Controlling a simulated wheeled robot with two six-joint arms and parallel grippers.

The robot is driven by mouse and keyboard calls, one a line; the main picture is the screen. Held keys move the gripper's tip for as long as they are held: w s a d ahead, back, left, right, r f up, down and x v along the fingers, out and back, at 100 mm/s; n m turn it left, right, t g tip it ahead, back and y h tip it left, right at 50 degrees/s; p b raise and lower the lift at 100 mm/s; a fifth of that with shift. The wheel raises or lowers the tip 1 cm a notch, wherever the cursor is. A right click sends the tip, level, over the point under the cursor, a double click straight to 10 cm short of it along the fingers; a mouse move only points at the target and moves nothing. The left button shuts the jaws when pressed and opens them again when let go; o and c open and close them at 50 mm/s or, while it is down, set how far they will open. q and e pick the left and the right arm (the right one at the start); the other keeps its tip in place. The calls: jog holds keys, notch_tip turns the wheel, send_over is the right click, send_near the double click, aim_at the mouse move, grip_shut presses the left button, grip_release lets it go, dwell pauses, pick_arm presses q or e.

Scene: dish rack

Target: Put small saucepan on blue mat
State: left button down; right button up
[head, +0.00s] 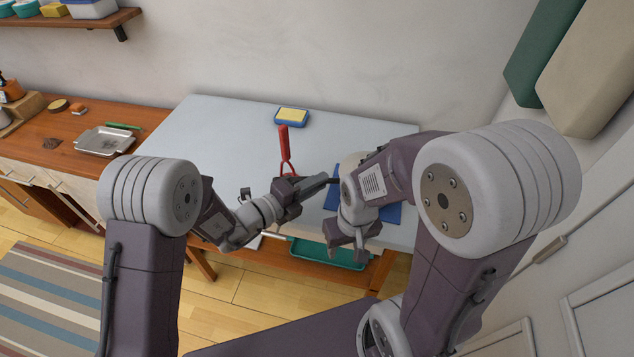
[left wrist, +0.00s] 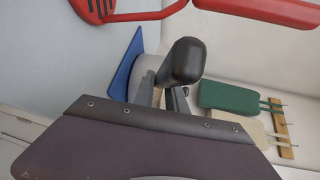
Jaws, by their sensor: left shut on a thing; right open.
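The small saucepan shows in the left wrist view as a black handle (left wrist: 183,62) with a pale metal body (left wrist: 148,66) behind it. My left gripper (head: 318,185) is shut on the dark handle. In the head view the pan's body is mostly hidden behind my right arm. The blue mat (head: 397,214) lies at the right of the grey table, partly covered by my right arm; it also shows beside the pan in the left wrist view (left wrist: 122,68). I cannot tell whether the pan touches the mat. My right gripper (head: 347,246) is open and empty, near the table's front edge.
A red slotted utensil (head: 284,142) is close behind my left gripper. A yellow and blue sponge (head: 292,116) lies at the back of the grey table (head: 220,130). A teal bin (head: 318,252) is below the front edge. A metal tray (head: 103,141) sits on the left counter.

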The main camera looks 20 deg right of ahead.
pick_arm(q)
jog(key=shift+f, duration=0.1)
jog(key=c, duration=1.3)
grip_release()
jog(key=shift+c, duration=0.2)
jog(key=shift+o, duration=0.3)
jog(key=shift+f, duration=0.2)
jog(key=c, duration=0.4)
jog(key=shift+r, duration=0.1)
jog(key=p+v, duration=0.2)
jog(key=v, duration=1.3)
